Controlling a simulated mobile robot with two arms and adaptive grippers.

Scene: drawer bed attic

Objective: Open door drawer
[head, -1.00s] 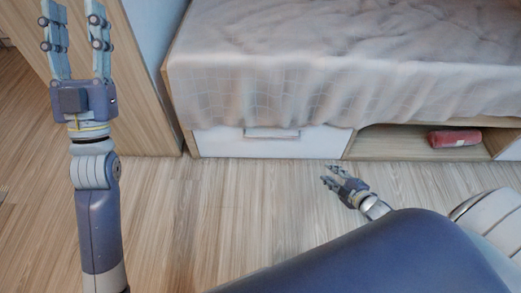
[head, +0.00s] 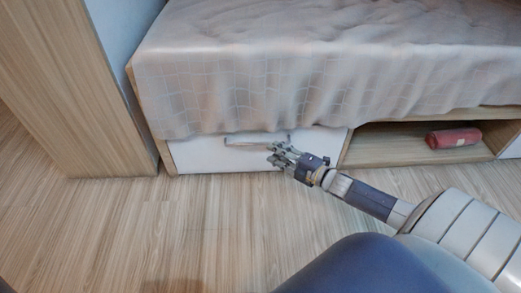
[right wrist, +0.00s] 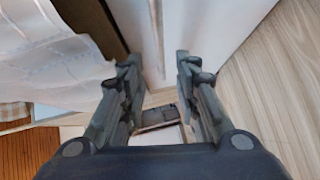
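The drawer (head: 205,156) is a white panel set low in the bed's side, and it looks shut. Its long pale handle (head: 250,139) runs along the upper part of the front, just under the hanging cover. My right gripper (head: 276,155) is in front of the drawer, near the right end of the handle. In the right wrist view the drawer front (right wrist: 215,25) fills the top, and my right gripper (right wrist: 157,60) has its fingers apart with a pale ridge between them. Whether they touch the handle is unclear. My left gripper is out of view.
A bed cover (head: 300,80) hangs over the drawer's top edge. To the right is an open shelf (head: 390,155) with a red rolled item (head: 453,138). A wooden cabinet (head: 75,90) stands at the left. The wood floor (head: 150,230) in front is clear.

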